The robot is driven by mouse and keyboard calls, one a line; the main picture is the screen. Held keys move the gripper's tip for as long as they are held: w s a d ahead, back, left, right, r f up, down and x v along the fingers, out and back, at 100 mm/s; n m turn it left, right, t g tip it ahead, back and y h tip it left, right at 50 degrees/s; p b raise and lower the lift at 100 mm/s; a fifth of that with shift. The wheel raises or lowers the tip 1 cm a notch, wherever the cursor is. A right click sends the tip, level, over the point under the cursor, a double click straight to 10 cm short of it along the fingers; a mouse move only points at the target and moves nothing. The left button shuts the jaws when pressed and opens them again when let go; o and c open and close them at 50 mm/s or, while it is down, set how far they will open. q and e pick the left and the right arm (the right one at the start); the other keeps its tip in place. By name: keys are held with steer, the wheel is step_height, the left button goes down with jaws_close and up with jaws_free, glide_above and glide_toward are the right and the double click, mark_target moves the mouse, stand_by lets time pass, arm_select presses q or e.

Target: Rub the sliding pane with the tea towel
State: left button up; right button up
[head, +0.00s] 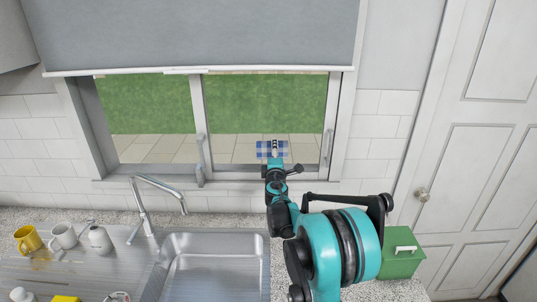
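The sliding pane (265,104) is the right-hand glass panel of the window, with grass and paving seen through it. The tea towel (264,150), blue and white checked, is a small patch low in the middle of this pane. My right gripper (275,152) is at the towel and appears shut on it, though the fingers are small and partly hidden by the wrist. The towel looks pressed to the glass, but contact is hard to tell from this angle. My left gripper is not in view.
A grey blind (200,35) hangs above the window. A curved tap (155,190) rises in front of the sill, by the sink (215,245). Mugs (63,236) stand at left; a green box (402,262) sits at right by the door (475,150).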

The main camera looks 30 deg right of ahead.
mark_target(266, 153)
steer(key=shift+s+d+b, duration=0.15)
steer(key=shift+s+d, duration=0.65)
steer(key=shift+d, duration=0.5)
steer(key=shift+s+d+b, duration=0.15)
steer(key=shift+s+d, duration=0.6)
steer(key=shift+d, duration=0.55)
steer(key=shift+s+d+b, duration=0.15)
steer(key=shift+s+d, duration=0.65)
steer(key=shift+d, duration=0.5)
steer(key=shift+w+a, duration=0.1)
steer(key=shift+a, duration=0.1)
steer(key=shift+w+a+b, duration=0.15)
steer(key=shift+w+a, duration=0.9)
steer(key=shift+a, duration=0.65)
steer(key=shift+w+a+b, duration=0.15)
steer(key=shift+w+a, duration=0.85)
steer(key=shift+a, duration=0.65)
steer(key=shift+w+a+b, duration=0.15)
steer(key=shift+w+a, duration=0.9)
steer(key=shift+a, duration=0.65)
steer(key=shift+s, duration=0.1)
steer(key=shift+v, duration=3)
